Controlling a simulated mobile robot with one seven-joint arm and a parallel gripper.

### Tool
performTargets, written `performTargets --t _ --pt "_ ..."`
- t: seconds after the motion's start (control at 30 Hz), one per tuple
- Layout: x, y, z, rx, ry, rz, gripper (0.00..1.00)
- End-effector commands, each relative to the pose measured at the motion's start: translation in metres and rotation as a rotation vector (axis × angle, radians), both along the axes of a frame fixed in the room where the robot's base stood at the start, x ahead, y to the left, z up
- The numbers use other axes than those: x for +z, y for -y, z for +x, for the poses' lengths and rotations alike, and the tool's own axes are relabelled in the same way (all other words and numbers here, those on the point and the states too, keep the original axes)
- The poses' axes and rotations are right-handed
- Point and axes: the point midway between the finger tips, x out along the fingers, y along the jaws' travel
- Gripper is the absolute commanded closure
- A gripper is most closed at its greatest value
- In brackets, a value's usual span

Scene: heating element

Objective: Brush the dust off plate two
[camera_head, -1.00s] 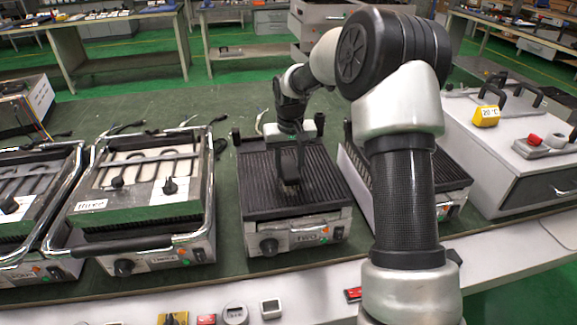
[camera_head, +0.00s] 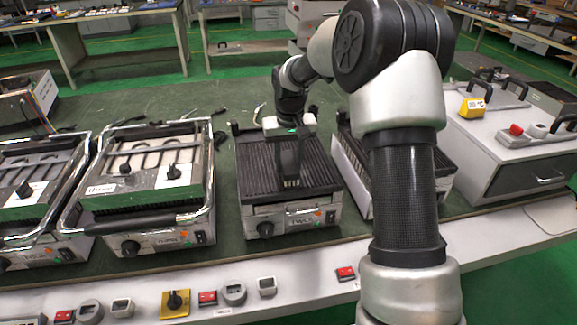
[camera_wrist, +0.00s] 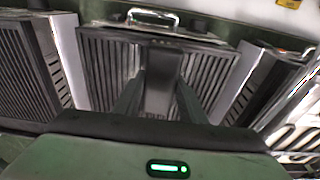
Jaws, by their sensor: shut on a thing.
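Plate two (camera_head: 262,172) is a dark ribbed plate on a grey unit with a knob and a label on its front, in the middle of the head view. In the wrist view the ribbed plate (camera_wrist: 215,72) lies beyond my fingers. My gripper (camera_head: 289,140) is over the plate and shut on a dark brush (camera_head: 291,183). The brush (camera_wrist: 163,75) also shows between the fingers in the wrist view. I cannot make out dust.
Plate three (camera_head: 137,185), with a raised chrome frame and handle, stands close on the left. Another ribbed plate (camera_head: 352,163) stands close on the right, partly behind my arm. A grey box unit (camera_head: 505,150) is farther right.

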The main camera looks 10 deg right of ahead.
Motion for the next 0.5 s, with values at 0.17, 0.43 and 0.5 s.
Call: performTargets --t 0.17,0.43,0.5 --pt "0.018 -0.001 -0.002 0.000 -0.004 0.000 0.87" --pt "0.043 -0.001 -0.004 0.000 -0.002 -0.001 0.87" --pt "0.049 -0.002 -0.004 0.000 -0.002 -0.001 0.87"
